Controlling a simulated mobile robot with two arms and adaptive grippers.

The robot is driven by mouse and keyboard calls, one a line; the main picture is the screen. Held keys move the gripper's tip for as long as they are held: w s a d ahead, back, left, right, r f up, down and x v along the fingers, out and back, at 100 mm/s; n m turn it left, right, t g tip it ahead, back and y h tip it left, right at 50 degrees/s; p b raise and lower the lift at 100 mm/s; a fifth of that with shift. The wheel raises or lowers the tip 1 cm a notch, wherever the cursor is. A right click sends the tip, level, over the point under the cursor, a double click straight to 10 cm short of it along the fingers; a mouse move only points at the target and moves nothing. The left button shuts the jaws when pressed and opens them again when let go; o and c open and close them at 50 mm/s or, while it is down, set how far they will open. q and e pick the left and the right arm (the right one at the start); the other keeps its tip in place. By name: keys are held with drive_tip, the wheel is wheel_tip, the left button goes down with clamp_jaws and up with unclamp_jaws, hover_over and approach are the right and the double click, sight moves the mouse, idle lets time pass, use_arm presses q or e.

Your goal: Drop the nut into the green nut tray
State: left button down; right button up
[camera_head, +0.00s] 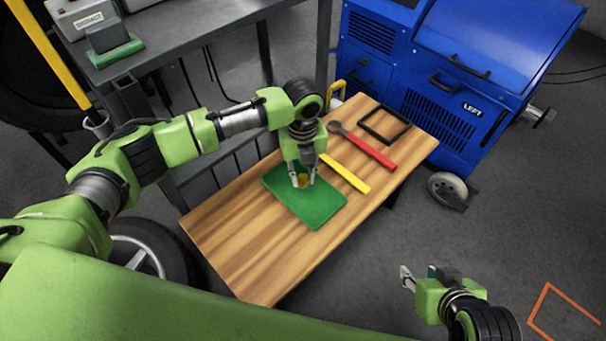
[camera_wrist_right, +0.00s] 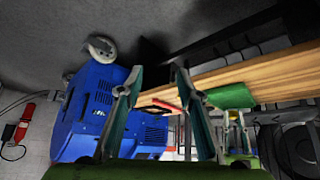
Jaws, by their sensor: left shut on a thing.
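The green nut tray (camera_head: 318,209) lies flat on the wooden bench, and its edge also shows in the right wrist view (camera_wrist_right: 232,97). My left gripper (camera_head: 303,182) points down over the upper part of the tray. It is shut on a small brass-coloured nut (camera_head: 303,180), partly hidden between the fingers. I cannot tell whether the nut touches the tray. My right gripper (camera_head: 407,279) is off to the right of the bench, above the floor. In the right wrist view its fingers (camera_wrist_right: 155,80) are spread apart with nothing between them.
On the wooden bench (camera_head: 245,250) lie a yellow-handled tool (camera_head: 347,175), a red-handled wrench (camera_head: 370,152) and a black square frame (camera_head: 384,125). A blue dynamometer (camera_head: 455,85) stands behind. A grey table (camera_head: 180,35) is at upper left. The bench's front left is clear.

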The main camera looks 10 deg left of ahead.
use_arm(q)
drive_tip(key=shift+f+b, duration=0.8)
drive_tip(key=shift+b, duration=0.05)
use_arm(e)
drive_tip(key=w+a+r+t+y, duration=0.1)
drive_tip(key=w+a+r+t, duration=0.2)
drive_tip(key=w+r, duration=0.3)
drive_tip(key=shift+w+t, duration=0.9)
drive_tip(key=shift+w, duration=0.1)
use_arm(q)
drive_tip(key=c, duration=1.7)
unclamp_jaws()
drive_tip(key=shift+r, duration=0.1)
